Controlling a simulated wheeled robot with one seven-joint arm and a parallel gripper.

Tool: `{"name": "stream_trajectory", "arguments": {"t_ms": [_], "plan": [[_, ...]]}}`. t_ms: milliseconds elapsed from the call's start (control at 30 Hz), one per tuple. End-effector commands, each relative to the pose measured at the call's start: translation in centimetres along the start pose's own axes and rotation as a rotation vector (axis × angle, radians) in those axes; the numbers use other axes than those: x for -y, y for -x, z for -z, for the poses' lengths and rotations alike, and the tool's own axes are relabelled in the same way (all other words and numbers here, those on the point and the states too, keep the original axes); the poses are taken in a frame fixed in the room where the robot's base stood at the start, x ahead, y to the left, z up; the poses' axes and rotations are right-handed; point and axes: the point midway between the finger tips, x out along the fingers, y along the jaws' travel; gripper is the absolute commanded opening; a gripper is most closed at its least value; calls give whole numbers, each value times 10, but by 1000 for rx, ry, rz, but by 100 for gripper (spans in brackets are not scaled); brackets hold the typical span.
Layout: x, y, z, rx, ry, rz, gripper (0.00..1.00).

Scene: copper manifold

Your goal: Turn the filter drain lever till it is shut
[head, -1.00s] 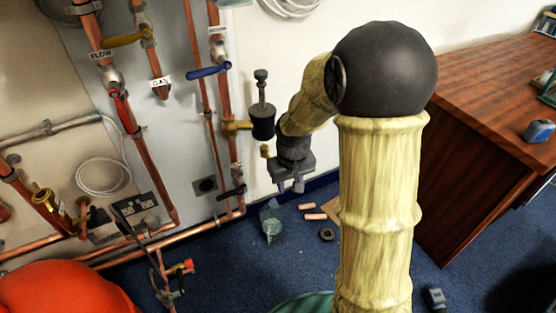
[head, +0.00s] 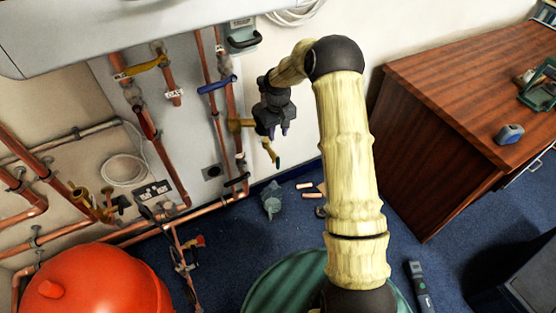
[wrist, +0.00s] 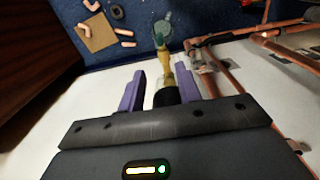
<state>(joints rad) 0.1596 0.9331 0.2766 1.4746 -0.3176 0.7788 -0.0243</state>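The filter's drain fitting hangs below my gripper as a slim brass-yellow piece with a dark green tip (head: 270,152). In the wrist view the brass drain piece (wrist: 168,72) points away between the fingers, with a black part at its near end. I cannot tell clearly which part is its lever or how far it is turned. My gripper (head: 273,132) is in front of the black filter and hides most of it. In the wrist view my gripper (wrist: 171,84) is open, with a purple finger on each side of the black part and no visible contact.
A blue lever (head: 217,84), a yellow lever (head: 146,66) and a black lever (head: 237,181) sit on nearby copper pipes. An orange-red vessel (head: 95,285) stands at lower left. A wooden desk (head: 440,90) is at right. Loose fittings lie on the blue floor.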

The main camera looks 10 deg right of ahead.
Motion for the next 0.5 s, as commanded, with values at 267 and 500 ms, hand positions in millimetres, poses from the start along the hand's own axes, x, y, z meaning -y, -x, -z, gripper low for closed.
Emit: {"name": "stream_trajectory", "arguments": {"t_ms": [267, 500], "plan": [[0, -6, 0, 1, 0, 0, 34], [0, -38, -1, 3, 1, 1, 34]]}}
